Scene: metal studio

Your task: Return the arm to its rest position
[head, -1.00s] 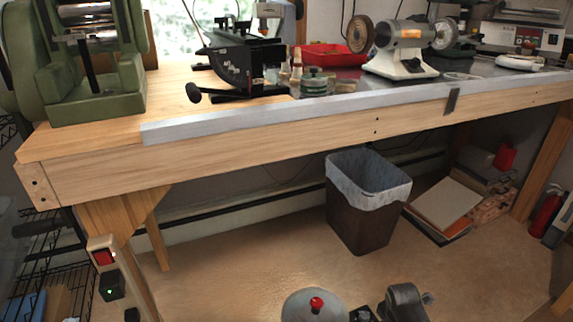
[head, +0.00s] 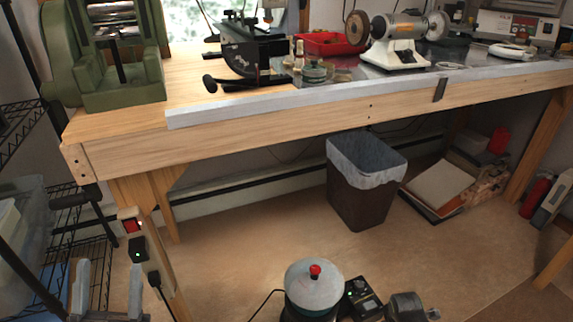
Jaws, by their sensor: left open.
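My left gripper (head: 109,282) is at the lower left of the head view. Its two grey upright fingers stand apart with nothing between them, so it is open and empty. It appears in front of the wire rack and to the left of the wooden bench leg. Only the finger ends show; the rest of the arm is out of the picture. My right gripper is not in view.
A wooden workbench (head: 250,135) carries a green rolling machine (head: 110,60), a black tool (head: 245,55) and a bench grinder (head: 395,40). A lined bin (head: 362,195) stands below. A domed pot (head: 314,285) is at the bottom. The middle floor is clear.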

